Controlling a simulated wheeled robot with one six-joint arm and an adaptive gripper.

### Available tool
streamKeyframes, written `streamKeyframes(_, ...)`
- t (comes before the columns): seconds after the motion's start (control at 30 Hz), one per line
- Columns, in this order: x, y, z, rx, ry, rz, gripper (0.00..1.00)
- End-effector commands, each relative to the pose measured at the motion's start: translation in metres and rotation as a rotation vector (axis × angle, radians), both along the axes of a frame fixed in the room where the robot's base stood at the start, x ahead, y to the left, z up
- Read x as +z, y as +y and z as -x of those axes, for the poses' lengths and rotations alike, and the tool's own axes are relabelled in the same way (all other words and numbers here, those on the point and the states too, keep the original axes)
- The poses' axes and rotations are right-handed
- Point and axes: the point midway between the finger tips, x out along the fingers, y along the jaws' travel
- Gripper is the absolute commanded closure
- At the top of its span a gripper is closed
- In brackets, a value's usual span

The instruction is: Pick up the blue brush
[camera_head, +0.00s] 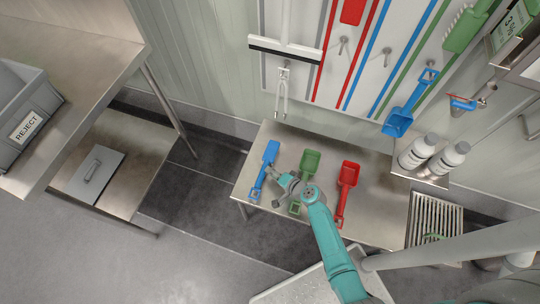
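The blue brush (269,153) lies on the metal bench (238,190), near its left end, with its handle pointing toward the front edge. My gripper (272,176) is at the end of my teal arm, right beside the brush's handle and partly over it. The fingers are small and overlap the handle in this view. I cannot tell whether they touch it or are closed on it.
A green scoop (310,160) and a red scoop (348,174) lie on the bench to the right. A blue scoop (398,122) hangs on the wall board, with white bottles (418,151) below it. A grey REJECT bin (27,113) stands on the left table.

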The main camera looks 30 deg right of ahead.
Motion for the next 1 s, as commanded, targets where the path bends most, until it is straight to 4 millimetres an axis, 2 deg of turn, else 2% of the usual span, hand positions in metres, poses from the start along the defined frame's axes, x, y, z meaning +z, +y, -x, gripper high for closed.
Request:
streamKeyframes(0.17,-0.005,0.004,-0.009,0.002,0.001,-0.001,0.67)
streamKeyframes(0.5,-0.025,0.014,-0.042,0.001,0.002,0.000,0.67)
streamKeyframes(0.83,-0.027,0.015,-0.046,0.000,0.001,0.000,0.67)
streamKeyframes(0.97,-0.027,0.015,-0.046,0.000,0.001,0.000,1.00)
streamKeyframes(1.0,-0.027,0.015,-0.046,0.000,0.001,0.000,1.00)
